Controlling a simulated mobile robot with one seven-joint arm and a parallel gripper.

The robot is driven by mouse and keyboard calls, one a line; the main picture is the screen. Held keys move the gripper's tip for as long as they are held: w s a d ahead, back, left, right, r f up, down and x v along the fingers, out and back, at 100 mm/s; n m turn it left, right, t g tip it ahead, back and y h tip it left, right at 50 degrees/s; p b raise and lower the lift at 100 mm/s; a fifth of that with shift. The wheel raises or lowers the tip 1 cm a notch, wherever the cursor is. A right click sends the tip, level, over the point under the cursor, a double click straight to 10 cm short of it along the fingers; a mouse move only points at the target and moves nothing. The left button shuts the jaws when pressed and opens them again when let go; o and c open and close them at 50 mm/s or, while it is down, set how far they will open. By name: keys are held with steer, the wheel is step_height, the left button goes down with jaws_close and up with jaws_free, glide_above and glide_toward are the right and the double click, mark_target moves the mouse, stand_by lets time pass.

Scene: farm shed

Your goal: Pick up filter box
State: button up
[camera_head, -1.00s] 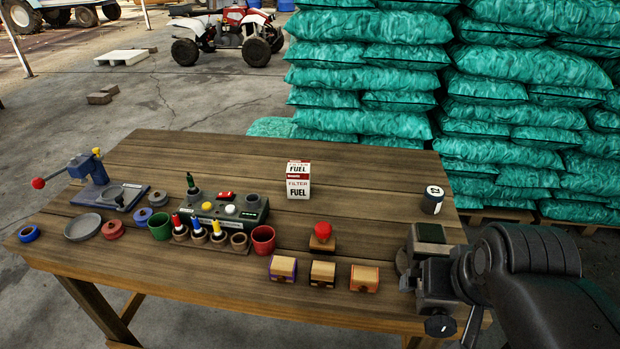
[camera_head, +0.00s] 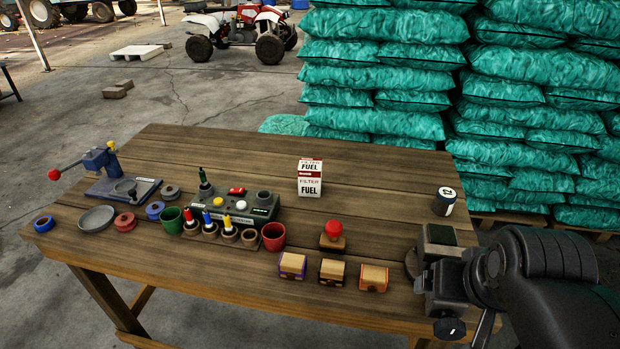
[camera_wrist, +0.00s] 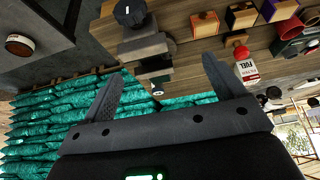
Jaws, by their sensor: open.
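The filter box (camera_head: 310,178) is white with red bands and "FILTER FUEL" lettering. It stands upright toward the back middle of the wooden table (camera_head: 385,185). In the wrist view the filter box (camera_wrist: 246,66) appears upside down, just beyond my right finger. My gripper (camera_wrist: 162,70) is open, with both fingers apart and nothing between them. The box is some way off from it and untouched. In the head view only my black arm shows at the right; the gripper itself cannot be seen there.
A grey vise (camera_head: 440,262) sits at the table's right front corner, beside my arm. Several small wooden boxes (camera_head: 332,273) and a red button (camera_head: 333,231) stand in front of the filter box. Green sacks (camera_head: 385,55) are stacked behind the table.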

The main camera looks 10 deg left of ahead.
steer(key=w+a+r, duration=0.2)
steer(key=w, duration=0.4)
steer(key=w+a+r, duration=0.2)
steer(key=w+r, duration=0.1)
steer(key=w, duration=0.3)
steer(key=n+g, duration=0.1)
glide_above(310, 168)
steer(key=s, duration=0.2)
steer(key=f, duration=1.1)
steer(key=shift+s+d+f, duration=0.15)
steer(key=shift+d+f, duration=0.05)
steer(key=shift+f, duration=0.15)
steer(key=x, duration=0.5)
steer(key=shift+a+f, duration=0.1)
steer(key=shift+w+a+x, duration=0.1)
steer(key=shift+a+x, duration=0.05)
steer(key=shift+x, duration=1.2)
steer(key=shift+w+a+x, duration=0.1)
steer(key=shift+w+x, duration=0.05)
steer(key=shift+x, duration=1.15)
